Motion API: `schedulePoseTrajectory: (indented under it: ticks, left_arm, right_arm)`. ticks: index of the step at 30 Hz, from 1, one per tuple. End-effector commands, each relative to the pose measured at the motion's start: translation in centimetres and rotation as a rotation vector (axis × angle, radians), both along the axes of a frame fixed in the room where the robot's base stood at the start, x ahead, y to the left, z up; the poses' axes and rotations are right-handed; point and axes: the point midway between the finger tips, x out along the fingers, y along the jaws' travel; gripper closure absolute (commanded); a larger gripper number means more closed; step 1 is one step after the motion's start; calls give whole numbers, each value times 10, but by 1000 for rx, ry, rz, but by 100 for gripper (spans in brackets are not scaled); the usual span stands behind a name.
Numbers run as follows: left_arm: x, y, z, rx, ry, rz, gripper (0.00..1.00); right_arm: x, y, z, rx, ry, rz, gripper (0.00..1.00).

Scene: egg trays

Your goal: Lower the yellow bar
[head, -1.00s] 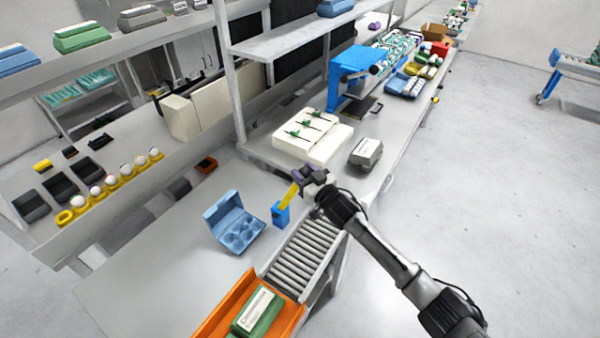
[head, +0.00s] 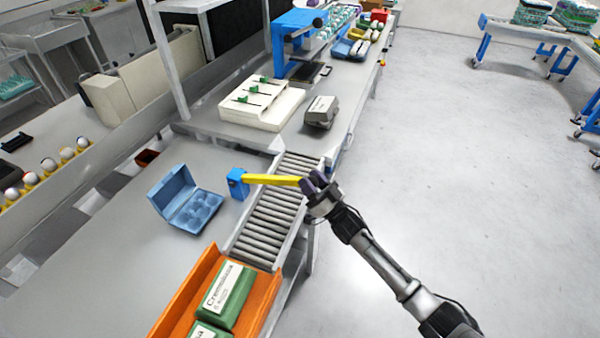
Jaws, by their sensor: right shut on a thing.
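The yellow bar (head: 271,180) extends from a blue post (head: 238,184) at the left side of the roller conveyor (head: 268,218). It lies nearly level across the rollers. My right gripper (head: 314,183) is shut on the free right end of the bar, above the conveyor's right edge. The tip of the bar is hidden between the fingers. My left gripper is not in view.
An open blue egg carton (head: 184,199) stands left of the post. An orange tray (head: 188,294) with green cartons (head: 228,298) is at the conveyor's lower end. A grey carton (head: 320,112) and a white block with green-handled parts (head: 262,105) are behind. Open floor lies right.

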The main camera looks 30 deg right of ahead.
Motion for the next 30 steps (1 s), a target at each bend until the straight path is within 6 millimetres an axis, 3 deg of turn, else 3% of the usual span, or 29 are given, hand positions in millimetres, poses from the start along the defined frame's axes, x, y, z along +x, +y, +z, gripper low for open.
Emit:
schedulePoseTrajectory:
  ticks: [1,3,12,21,30]
  left_arm:
    - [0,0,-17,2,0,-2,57]
    - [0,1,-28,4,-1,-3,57]
    - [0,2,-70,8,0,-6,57]
    - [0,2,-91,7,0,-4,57]
    - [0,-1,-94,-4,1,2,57]
  right_arm:
    - [-2,-3,-23,-9,14,-6,100]
    - [-4,-4,-36,12,-7,-7,100]
    - [-8,-7,-72,101,-130,-7,100]
    - [-9,-8,-88,144,-189,-7,100]
    - [-9,-8,-92,157,-197,-8,100]
